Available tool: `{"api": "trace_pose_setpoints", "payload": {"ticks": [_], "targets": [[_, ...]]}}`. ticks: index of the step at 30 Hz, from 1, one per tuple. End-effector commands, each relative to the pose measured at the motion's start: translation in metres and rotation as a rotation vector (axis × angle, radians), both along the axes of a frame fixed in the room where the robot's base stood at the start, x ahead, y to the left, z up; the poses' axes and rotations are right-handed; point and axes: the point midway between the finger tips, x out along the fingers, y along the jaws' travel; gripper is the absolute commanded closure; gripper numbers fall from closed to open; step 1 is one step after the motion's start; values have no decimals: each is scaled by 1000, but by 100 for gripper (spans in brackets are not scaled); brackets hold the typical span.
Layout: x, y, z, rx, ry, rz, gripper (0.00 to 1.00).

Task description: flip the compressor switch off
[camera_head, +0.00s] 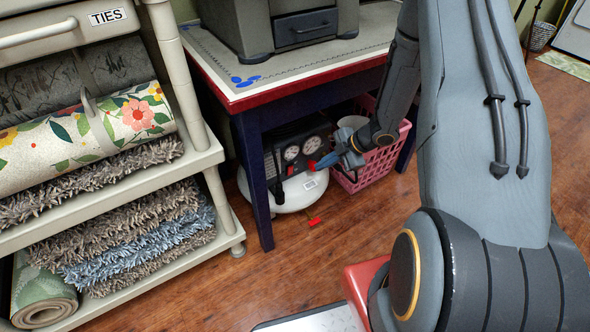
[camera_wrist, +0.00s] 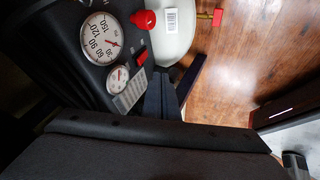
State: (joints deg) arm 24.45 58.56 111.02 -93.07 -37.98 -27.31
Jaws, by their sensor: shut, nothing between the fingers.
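The compressor (camera_head: 300,192) stands on the floor under the table, with a white tank and a dark panel with two gauges. In the wrist view its large gauge (camera_wrist: 101,38) and small gauge (camera_wrist: 117,79) show. A small red switch-like piece (camera_wrist: 141,57) sits on the panel between the gauges and a round red knob (camera_wrist: 143,19). I cannot tell which way it is set. My gripper (camera_head: 326,161) is shut and empty, close in front of the right side of the panel. Its dark fingers (camera_wrist: 164,82) point at the panel just below the red piece; contact is unclear.
A table (camera_head: 235,96) with a blue leg (camera_head: 253,175) stands over the compressor, left of my gripper. A pink basket (camera_head: 375,165) is close on the right. A shelf (camera_head: 130,172) with rolled rugs stands at left. Wooden floor in front is mostly clear.

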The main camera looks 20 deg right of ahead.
Motion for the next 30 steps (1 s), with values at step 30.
{"api": "trace_pose_setpoints", "payload": {"ticks": [30], "targets": [[30,53,-80,11,-2,26,100]]}}
